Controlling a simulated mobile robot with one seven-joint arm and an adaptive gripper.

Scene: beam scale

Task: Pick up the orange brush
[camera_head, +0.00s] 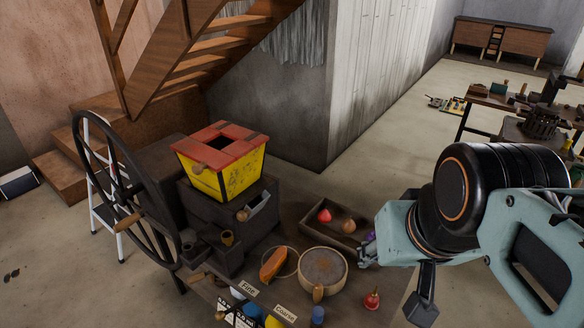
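An orange, elongated object that looks like the brush (272,265) lies on the cluttered low surface at the bottom centre. It is small in view, so bristles and handle cannot be made out. It lies at a thin round hoop, and I cannot tell whether inside or across it. My gripper (394,279) hangs at the right end of the surface, pointing down, to the right of the orange object and well apart from it. Its two fingers are spread, with nothing seen between them.
A round sieve-like drum (323,268) stands just right of the orange object. A wooden tray (338,226) with a red item lies behind. A yellow-and-red hopper (222,165) on a dark mill and a large wheel (122,185) rise at left.

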